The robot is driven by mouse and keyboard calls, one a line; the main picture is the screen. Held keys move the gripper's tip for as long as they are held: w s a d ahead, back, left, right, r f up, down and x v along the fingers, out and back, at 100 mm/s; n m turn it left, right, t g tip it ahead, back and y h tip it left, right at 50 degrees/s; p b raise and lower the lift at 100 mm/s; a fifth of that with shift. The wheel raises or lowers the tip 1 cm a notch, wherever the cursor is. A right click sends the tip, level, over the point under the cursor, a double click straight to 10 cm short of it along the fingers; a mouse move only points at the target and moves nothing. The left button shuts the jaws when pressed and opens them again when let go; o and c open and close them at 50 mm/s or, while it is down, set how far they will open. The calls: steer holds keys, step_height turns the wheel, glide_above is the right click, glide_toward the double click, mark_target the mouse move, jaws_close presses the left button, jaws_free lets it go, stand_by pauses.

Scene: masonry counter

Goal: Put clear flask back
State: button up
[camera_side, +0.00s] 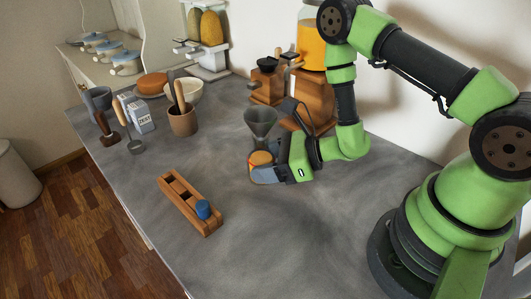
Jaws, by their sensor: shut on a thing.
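My gripper (262,174) is low over the middle of the counter, shut on what looks like the clear flask, of which an orange-brown top (261,158) shows. The fingers hide most of its body, and I cannot tell whether its base touches the counter. A wooden rack (181,203) with several square slots lies in front and to the left of my gripper. The other slots look dark and empty.
A grey funnel-shaped vessel (261,122) stands close behind my gripper. Wooden grinders (267,82), a utensil crock (183,122), a carton (141,116) and a pale bowl (190,91) stand farther back. The counter (290,235) right of the rack is clear.

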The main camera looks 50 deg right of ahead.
steer(key=shift+f, duration=1.45)
steer(key=o, duration=1.2)
steer(key=shift+f, duration=0.1)
steer(key=v, duration=0.7)
steer(key=shift+s+d+r, duration=0.15)
steer(key=shift+s+r, duration=0.05)
